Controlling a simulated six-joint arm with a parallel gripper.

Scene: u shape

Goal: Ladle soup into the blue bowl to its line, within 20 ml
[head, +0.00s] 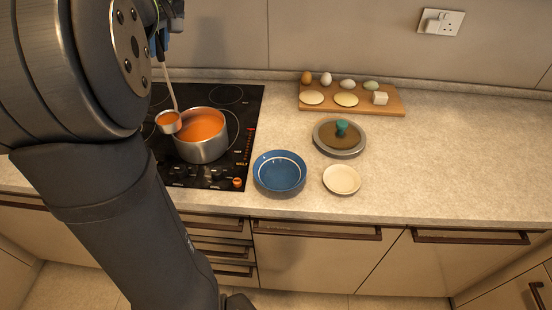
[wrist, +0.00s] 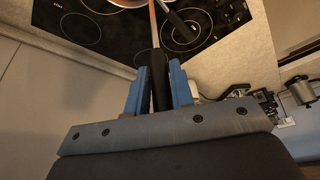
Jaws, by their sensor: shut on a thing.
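The blue bowl (head: 279,173) stands on the counter just right of the hob. It looks empty, with a pale line around its inside. The steel pot (head: 203,150) of orange soup (head: 200,125) is on the hob. The ladle (head: 169,121) hangs at the pot's left rim, with orange soup in its cup. In the head view my gripper is mostly hidden behind my arm. In the wrist view my gripper (wrist: 158,92) is shut on the ladle's dark handle (wrist: 158,65). The ladle's cup is not clear there.
A small cream dish (head: 341,180) sits right of the bowl. A lid with a teal knob (head: 340,137) lies behind it. A wooden board (head: 350,101) with eggs and pale pieces is at the back. The counter to the right is clear.

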